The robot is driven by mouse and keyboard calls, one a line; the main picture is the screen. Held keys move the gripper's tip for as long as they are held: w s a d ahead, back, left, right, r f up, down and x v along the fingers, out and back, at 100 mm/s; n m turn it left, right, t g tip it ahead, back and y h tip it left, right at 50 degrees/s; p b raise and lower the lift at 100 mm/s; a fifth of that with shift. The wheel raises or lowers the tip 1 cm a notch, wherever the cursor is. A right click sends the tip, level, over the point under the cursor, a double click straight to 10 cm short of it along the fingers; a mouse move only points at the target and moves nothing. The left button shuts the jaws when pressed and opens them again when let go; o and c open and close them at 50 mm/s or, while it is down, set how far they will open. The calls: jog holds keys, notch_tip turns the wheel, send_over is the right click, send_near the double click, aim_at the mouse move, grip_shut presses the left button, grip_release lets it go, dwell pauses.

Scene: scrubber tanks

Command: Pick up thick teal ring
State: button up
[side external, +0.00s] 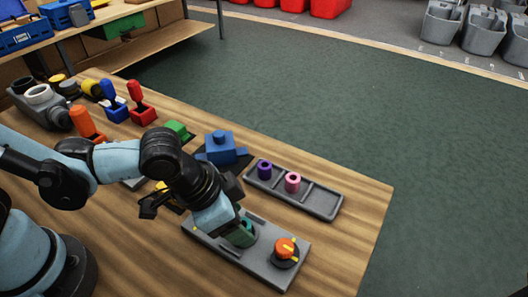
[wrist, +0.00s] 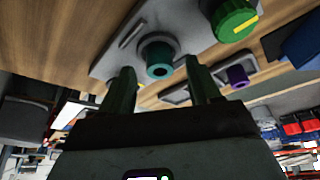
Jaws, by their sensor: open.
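The thick teal ring (wrist: 157,60) stands on a grey plate (wrist: 120,48) in the wrist view, with its dark hole facing the camera. My gripper (wrist: 163,84) is open, and its two dark green fingers show on the near left and right of the ring. The ring appears between and beyond the fingertips, and I see no grip on it. In the side view my gripper (side external: 243,234) is low over the grey plate (side external: 208,241). There the ring is hidden or cannot be told apart from the green fingers.
An orange knob (side external: 285,247) stands on the plate beside my gripper. A green knob (wrist: 234,20) shows in the wrist view. A grey tray (side external: 322,203) behind holds a purple ring (side external: 264,170) and a pink ring (side external: 292,182). The table's right end is clear.

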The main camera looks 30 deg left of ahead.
jog(key=shift+x, duration=0.85)
grip_shut()
